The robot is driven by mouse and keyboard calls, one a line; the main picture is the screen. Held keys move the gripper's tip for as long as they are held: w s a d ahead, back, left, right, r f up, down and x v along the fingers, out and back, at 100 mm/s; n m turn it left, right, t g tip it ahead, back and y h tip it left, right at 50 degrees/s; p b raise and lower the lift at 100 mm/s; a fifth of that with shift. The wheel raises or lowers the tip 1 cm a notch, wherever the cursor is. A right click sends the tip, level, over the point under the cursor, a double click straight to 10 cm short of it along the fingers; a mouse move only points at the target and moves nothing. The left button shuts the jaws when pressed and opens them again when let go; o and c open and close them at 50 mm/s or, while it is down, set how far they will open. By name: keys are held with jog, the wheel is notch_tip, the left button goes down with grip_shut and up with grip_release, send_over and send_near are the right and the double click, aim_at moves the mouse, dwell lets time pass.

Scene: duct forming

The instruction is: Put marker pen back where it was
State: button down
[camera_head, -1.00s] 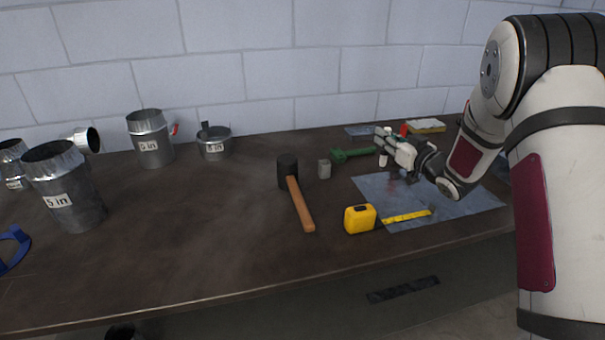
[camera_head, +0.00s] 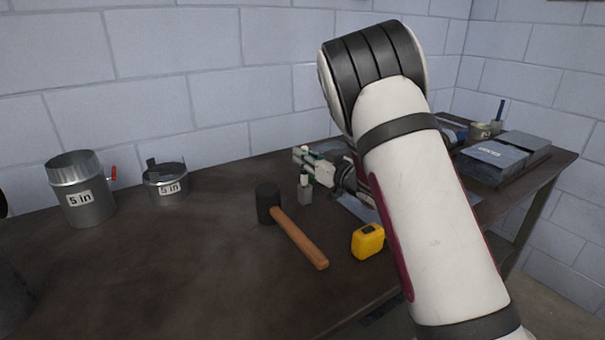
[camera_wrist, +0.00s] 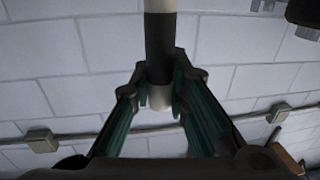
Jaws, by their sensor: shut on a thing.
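The marker pen (camera_wrist: 160,45), with black and white sections, stands between my gripper's fingers in the wrist view. My gripper (camera_wrist: 160,95) is shut on it. In the head view my gripper (camera_head: 305,160) is above the back of the workbench, and the pen's white lower end (camera_head: 304,177) shows below the fingers.
A mallet (camera_head: 287,231) and a yellow tape measure (camera_head: 368,242) lie in front of my gripper. Duct pieces (camera_head: 88,200) (camera_head: 166,183) stand at left. Grey boxes (camera_head: 503,157) and a cup (camera_head: 480,130) are at far right.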

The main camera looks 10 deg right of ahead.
aim_at(305, 185)
jog(key=shift+d+f, duration=0.1)
jog(key=shift+f, duration=1.85)
jog(key=shift+f+b, duration=0.2)
jog(key=shift+b, duration=0.15)
jog(key=c, duration=1.5)
grip_release()
jog(key=shift+c, duration=0.2)
jog(key=shift+r, duration=0.1)
